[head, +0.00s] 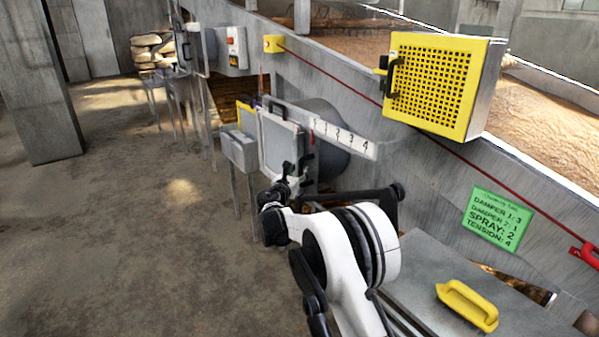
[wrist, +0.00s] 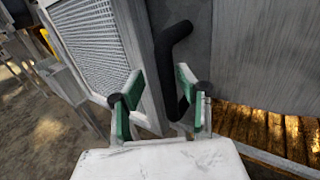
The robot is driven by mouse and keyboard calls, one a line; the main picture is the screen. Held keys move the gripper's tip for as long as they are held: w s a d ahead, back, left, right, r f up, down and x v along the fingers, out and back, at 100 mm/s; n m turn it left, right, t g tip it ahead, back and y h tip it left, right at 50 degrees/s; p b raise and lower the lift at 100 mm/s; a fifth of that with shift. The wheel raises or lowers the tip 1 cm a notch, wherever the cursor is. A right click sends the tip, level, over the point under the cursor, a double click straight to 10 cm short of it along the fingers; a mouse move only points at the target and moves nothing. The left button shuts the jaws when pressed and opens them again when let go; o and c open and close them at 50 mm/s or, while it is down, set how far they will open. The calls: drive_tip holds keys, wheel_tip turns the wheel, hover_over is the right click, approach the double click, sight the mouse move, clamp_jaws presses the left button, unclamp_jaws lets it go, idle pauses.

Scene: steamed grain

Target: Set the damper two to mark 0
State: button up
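A thin red mark (head: 312,128) shows at the scale's left end; I cannot read a 0 there. No label shows which damper this is. A black bent handle (wrist: 170,60) is on the plate's right side in the wrist view. My gripper (head: 288,185) is at the plate's lower right in the head view. In the wrist view its green-padded fingers (wrist: 158,95) are apart, with the handle showing between them; contact cannot be told.
A yellow grille box (head: 435,84) sits above right. A green note (head: 497,217) lists Damper 1: 3, Damper 2: 1, Spray: 2, Tension: 4. A red cord (head: 330,75) runs along the wall. A yellow handle (head: 467,305) lies on the lower-right lid. Floor at left is clear.

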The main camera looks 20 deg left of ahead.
drive_tip(key=shift+w+d, duration=0.1)
drive_tip(key=shift+d, duration=0.05)
drive_tip(key=s, duration=1.2)
idle(0.3)
